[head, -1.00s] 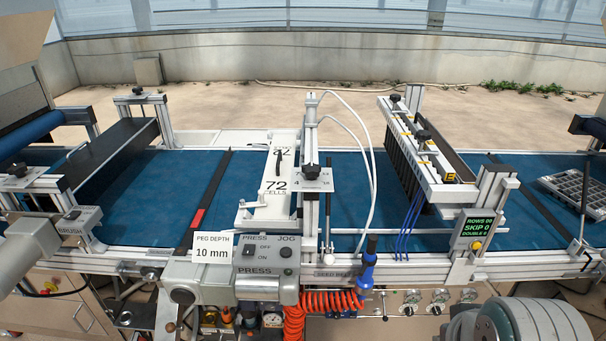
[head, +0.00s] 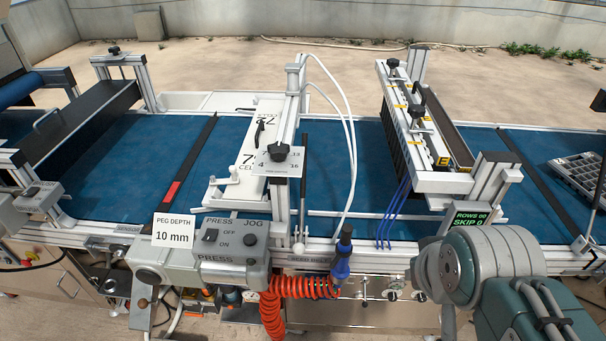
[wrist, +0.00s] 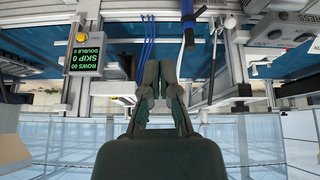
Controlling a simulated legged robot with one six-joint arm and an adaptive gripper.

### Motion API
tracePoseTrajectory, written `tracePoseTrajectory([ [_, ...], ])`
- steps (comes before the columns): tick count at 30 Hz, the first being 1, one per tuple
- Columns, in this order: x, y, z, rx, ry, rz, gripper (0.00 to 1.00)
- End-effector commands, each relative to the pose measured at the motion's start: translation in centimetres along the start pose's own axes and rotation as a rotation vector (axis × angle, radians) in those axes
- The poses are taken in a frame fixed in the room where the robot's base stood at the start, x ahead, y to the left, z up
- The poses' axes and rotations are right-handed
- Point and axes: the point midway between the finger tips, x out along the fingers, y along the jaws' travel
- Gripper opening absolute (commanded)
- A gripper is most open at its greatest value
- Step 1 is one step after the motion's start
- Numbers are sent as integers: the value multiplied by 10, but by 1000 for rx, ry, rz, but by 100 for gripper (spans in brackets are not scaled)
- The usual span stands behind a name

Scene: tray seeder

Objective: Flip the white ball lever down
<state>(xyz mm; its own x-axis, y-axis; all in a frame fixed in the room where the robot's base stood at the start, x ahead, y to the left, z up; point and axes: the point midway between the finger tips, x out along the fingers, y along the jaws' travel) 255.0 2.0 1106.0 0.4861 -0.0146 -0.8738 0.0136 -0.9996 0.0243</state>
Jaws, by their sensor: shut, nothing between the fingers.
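My gripper (wrist: 160,70) is shut and empty in the wrist view, where the scene appears upside down. Its fingertips lie in front of the seeder's pale frame rail, between the green display (wrist: 84,50) and a slim black-handled lever (wrist: 216,62). I cannot tell how far from the rail they are. That lever stands upright in the head view (head: 303,180). Small valves (head: 393,290) sit on the panel under the rail, partly hidden by my arm. The gripper is not discernible in the head view.
A blue coupling (head: 342,262) and a coiled orange hose (head: 290,290) hang at the front. Thin blue tubes (head: 391,215) run down from the seeding head. The press control box (head: 232,245) juts out at left. The blue belt (head: 345,175) runs behind the rail.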

Motion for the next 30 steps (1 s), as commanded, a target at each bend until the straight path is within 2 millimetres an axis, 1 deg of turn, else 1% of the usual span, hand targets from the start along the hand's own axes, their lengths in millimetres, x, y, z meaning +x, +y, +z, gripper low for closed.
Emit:
tracePoseTrajectory([
  [2,9,5,-15,-65,34,32,0],
  [4,20,12,-38,-170,91,77,0],
  [5,26,14,-49,-228,120,98,0],
  [6,35,16,-66,-314,163,125,0],
  [8,47,14,-90,-453,230,160,0],
  [9,56,10,-106,-548,275,178,0],
  [11,68,2,-127,-694,343,194,0],
  [12,77,-6,-140,-793,389,198,0],
  [14,90,-21,-156,-939,461,196,0],
  [15,98,-33,-165,-1036,510,187,0],
  [17,111,-53,-174,-1178,586,165,0],
  [18,118,-67,-178,-1264,638,145,0],
  [19,123,-77,-180,-1323,674,128,0],
  [21,133,-98,-181,-1436,752,88,0],
  [24,141,-119,-178,-1544,836,39,0],
  [27,143,-129,-176,-1592,881,12,0],
  [30,143,-131,-175,-1604,892,8,0],
])
